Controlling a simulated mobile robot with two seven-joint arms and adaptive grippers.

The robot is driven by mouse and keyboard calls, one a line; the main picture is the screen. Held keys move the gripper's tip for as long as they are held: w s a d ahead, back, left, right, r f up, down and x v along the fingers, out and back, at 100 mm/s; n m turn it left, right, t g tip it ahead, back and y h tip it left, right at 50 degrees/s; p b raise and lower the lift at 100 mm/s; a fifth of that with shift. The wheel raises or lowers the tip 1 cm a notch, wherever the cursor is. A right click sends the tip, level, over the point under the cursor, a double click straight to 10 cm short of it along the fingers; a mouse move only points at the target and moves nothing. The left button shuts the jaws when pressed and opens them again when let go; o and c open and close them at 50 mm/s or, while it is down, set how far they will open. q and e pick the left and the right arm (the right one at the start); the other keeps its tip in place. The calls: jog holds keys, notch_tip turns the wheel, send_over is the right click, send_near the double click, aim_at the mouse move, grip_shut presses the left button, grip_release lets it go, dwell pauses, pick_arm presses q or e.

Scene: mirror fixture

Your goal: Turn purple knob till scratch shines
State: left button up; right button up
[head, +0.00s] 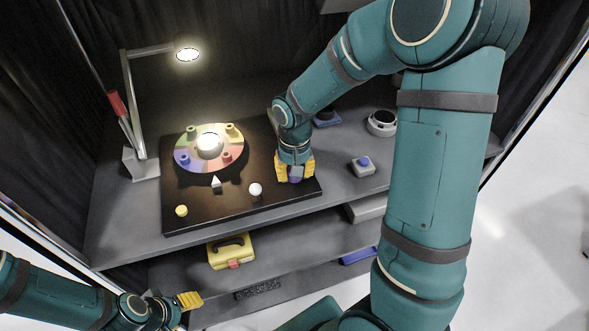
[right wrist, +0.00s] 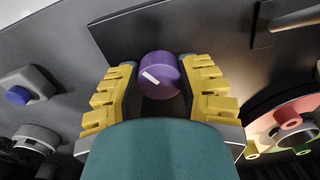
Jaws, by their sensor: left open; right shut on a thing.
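The purple knob (right wrist: 161,75) sits between the yellow fingers of my right gripper (right wrist: 160,95), which is shut on it. A white mark on the knob's face slants in the right wrist view. In the head view my right gripper (head: 295,168) is at the right part of the black board, and only a bit of the knob (head: 295,177) shows. The coloured round disc (head: 182,146) with a bright, glaring centre (head: 209,143) lies left of it; I cannot make out a scratch there. My left gripper (head: 188,301) is open and empty, low at the left, apart from the board.
A lit lamp (head: 187,54) hangs over the disc. A white ball on a stem (head: 255,190), a white pointer (head: 216,182) and a yellow button (head: 181,210) stand on the board. A grey box with a blue button (head: 362,167) is at right. A yellow case (head: 231,255) is on the lower shelf.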

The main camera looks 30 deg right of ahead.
jog(key=n+p, duration=0.1)
jog(key=n, duration=0.4)
jog(key=shift+n, duration=0.3)
jog(key=n+p, duration=0.1)
jog(key=n, duration=0.4)
jog(key=shift+a, duration=0.1)
jog(key=shift+n, duration=0.4)
jog(key=o, duration=1.2)
notch_tip(320, 180, up, 12)
jog(key=shift+f, duration=0.1)
